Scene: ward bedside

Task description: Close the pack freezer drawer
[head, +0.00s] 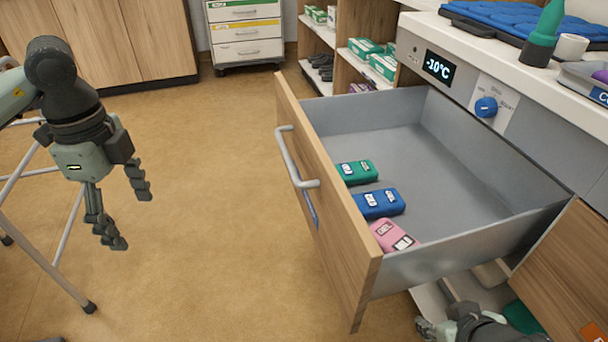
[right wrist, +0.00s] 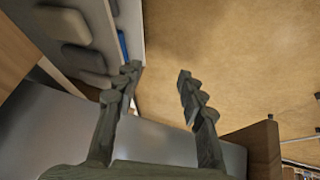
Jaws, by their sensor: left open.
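The freezer drawer (head: 460,185) stands pulled out, with a wooden front (head: 325,205) and a grey metal handle (head: 293,160). Inside, near the front, lie a green pack (head: 357,172), a blue pack (head: 379,204) and a pink pack (head: 392,236). My left gripper (head: 132,218) is open and empty, hanging left of the drawer front and apart from the handle. My right gripper shows partly at the bottom edge of the head view, below the drawer's near side. In the right wrist view its fingers (right wrist: 158,76) are spread with nothing between them.
A wooden panel (head: 565,270) and a lower compartment lie at bottom right. A walker frame (head: 45,258) stands at left. Floor (head: 215,220) before the drawer is clear.

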